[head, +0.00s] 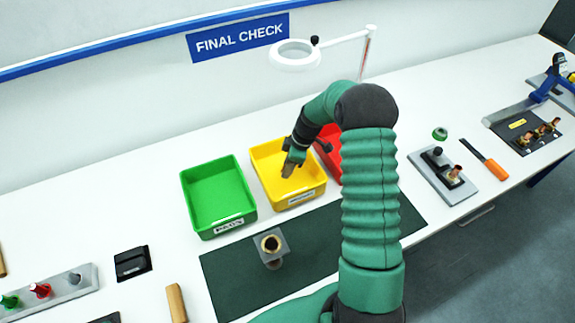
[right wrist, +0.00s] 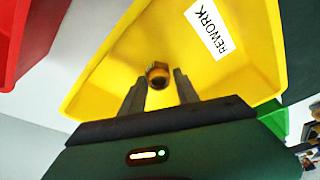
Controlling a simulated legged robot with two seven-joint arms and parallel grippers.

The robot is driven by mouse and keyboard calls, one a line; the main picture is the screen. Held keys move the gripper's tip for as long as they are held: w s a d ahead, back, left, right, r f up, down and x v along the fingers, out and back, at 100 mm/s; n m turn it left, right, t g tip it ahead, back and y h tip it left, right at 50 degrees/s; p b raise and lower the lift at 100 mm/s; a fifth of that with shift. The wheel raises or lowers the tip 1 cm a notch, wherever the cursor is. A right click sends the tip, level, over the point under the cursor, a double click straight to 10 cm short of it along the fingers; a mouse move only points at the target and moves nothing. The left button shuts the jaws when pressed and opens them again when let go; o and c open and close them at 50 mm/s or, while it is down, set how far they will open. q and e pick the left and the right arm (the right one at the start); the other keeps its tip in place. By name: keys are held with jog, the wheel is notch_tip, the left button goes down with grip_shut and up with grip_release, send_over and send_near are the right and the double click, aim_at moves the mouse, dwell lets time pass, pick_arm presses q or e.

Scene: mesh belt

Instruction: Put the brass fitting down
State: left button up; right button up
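A brass fitting (right wrist: 158,75) shows in the right wrist view inside the yellow bin (right wrist: 103,65), whose label reads REWORK. My right gripper (right wrist: 160,82) is over this bin with its fingers apart. The fitting appears just beyond and between the fingertips, with a gap showing on each side. In the head view my right gripper (head: 289,168) reaches down into the yellow bin (head: 303,197), and I cannot make out the fitting there. My left gripper is not in view.
A green bin (head: 218,222) stands left of the yellow one, and a red bin (head: 331,160) is partly hidden behind my right arm. A ring lamp (head: 295,58) stands behind.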

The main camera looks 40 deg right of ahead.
jog(key=shift+o, duration=1.2)
jog(key=shift+a, duration=0.15)
jog(key=shift+o, duration=0.2)
jog(key=shift+w+a+r, duration=0.1)
jog(key=shift+a+r, duration=0.2)
jog(key=shift+a, duration=0.15)
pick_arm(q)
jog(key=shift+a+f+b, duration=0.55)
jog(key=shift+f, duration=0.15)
pick_arm(e)
jog(key=v, duration=1.1)
jog(key=shift+d+r, duration=0.15)
jog(key=shift+r, duration=0.25)
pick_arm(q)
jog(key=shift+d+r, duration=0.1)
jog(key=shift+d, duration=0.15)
pick_arm(e)
jog(key=shift+d, duration=0.25)
